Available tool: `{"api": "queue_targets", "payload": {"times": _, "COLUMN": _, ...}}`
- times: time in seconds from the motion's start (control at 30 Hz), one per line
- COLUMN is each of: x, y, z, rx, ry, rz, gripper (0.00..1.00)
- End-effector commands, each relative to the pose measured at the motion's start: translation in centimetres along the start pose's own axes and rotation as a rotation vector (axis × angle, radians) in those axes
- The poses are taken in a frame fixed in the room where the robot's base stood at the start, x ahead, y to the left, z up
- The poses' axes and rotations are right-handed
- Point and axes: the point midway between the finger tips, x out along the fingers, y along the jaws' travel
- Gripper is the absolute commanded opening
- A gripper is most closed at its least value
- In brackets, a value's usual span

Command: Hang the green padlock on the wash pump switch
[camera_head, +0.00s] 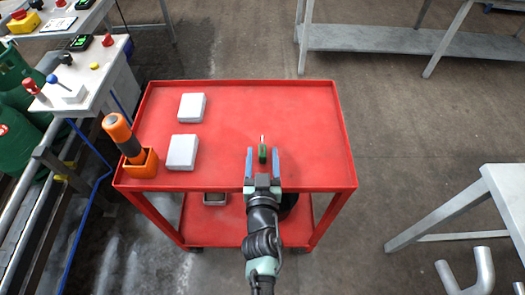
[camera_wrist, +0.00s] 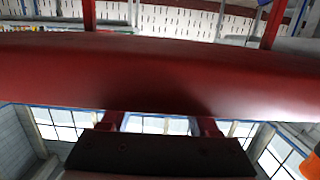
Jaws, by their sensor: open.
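The green padlock (camera_head: 263,153) lies on the red cart's top near its front edge, with its pale shackle pointing to the far side. My gripper (camera_head: 262,156) is open, with one blue finger on each side of the padlock and a gap on both sides. I cannot tell its height over the cart top. The padlock cannot be made out in the wrist view, where a red surface (camera_wrist: 150,70) fills the middle. A control box (camera_head: 90,85) at the left carries red and blue-tipped levers; no label is readable, so I cannot tell which is the wash pump switch.
The red cart (camera_head: 315,115) bears two white boxes (camera_head: 192,107) (camera_head: 182,152) at its left. An orange holder with an orange-handled tool (camera_head: 122,135) sits at its left front corner. Green cylinders (camera_head: 12,135) stand far left. A grey table (camera_head: 506,195) is at right. The cart's right half is clear.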

Motion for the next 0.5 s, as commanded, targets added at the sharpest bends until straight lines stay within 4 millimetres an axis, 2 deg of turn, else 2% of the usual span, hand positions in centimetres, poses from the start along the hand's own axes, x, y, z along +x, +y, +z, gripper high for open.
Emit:
{"api": "queue_targets", "payload": {"times": 0.17, "x": 0.01, "y": 0.01, "z": -0.02, "rx": 0.0, "ry": 0.0, "rz": 0.0, "gripper": 0.61}}
{"api": "queue_targets", "payload": {"times": 0.5, "x": -0.02, "y": 0.01, "z": -0.01, "rx": 0.0, "ry": 0.0, "rz": 0.0, "gripper": 0.02}}
